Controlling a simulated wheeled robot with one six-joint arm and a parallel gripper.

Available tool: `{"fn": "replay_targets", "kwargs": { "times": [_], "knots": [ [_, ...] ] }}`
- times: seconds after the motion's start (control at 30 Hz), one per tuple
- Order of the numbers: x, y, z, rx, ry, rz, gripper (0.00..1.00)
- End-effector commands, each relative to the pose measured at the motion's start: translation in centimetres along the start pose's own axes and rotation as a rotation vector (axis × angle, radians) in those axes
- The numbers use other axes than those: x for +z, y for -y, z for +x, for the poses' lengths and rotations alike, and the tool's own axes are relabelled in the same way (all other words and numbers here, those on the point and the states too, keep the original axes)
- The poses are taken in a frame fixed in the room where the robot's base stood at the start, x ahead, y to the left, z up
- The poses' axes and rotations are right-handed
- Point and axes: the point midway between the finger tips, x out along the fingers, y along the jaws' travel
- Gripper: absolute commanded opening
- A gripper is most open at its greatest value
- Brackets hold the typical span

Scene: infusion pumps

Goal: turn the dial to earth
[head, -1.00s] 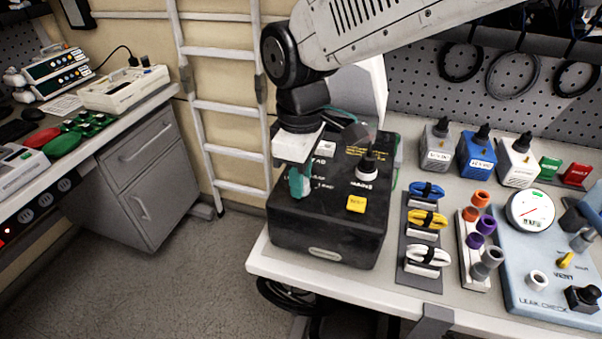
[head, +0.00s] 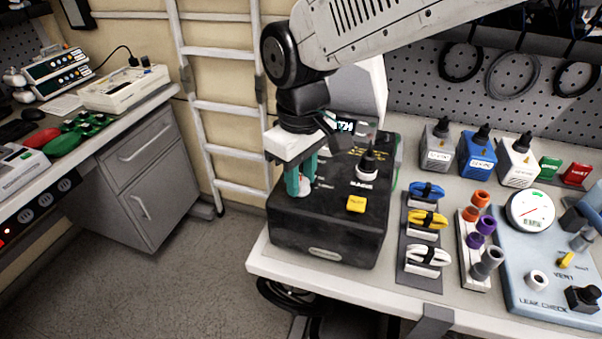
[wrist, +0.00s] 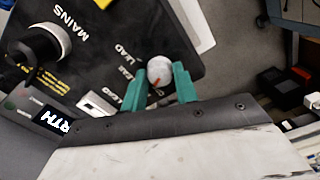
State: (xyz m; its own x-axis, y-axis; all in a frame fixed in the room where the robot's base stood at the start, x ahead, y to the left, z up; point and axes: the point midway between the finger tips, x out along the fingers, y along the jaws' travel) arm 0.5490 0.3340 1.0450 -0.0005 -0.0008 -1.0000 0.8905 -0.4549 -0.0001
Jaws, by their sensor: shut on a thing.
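The black test box (head: 325,238) stands at the left end of the bench. Its small pale dial (wrist: 160,69) with a red pointer mark sits between the teal fingers of my gripper (wrist: 162,76) in the wrist view. In the head view, my gripper (head: 301,185) points down over the box's left side, shut on the dial (head: 304,184). Labels beside the dial are partly covered; "LEAD" is readable. A lit display (wrist: 55,121) shows the letters "RTH", its start cut off. The big black-and-white MAINS knob (wrist: 42,45) stands apart from my gripper.
A yellow button (head: 356,204) is on the box's front right. A rack of coiled leads (head: 418,277), coloured sockets and a blue leak-check panel (head: 540,285) stand to the right. Free floor lies to the left.

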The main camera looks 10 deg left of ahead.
Motion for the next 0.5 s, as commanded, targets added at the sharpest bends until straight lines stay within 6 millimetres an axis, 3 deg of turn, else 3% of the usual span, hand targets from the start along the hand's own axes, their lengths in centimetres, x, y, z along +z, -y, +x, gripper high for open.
{"fn": "replay_targets", "kwargs": {
  "times": [0.13,0.17,0.2,0.23,0.5],
  "knots": [
    [-0.07,-0.04,-0.12,0.001,-0.003,0.000,0.06],
    [-0.07,-0.04,-0.12,0.001,-0.003,-0.001,0.35],
    [-0.07,-0.04,-0.12,0.001,-0.003,-0.001,0.46],
    [-0.06,-0.04,-0.11,0.001,-0.003,-0.001,0.51],
    [-0.04,-0.02,-0.12,0.001,-0.002,-0.001,0.51]
  ]
}}
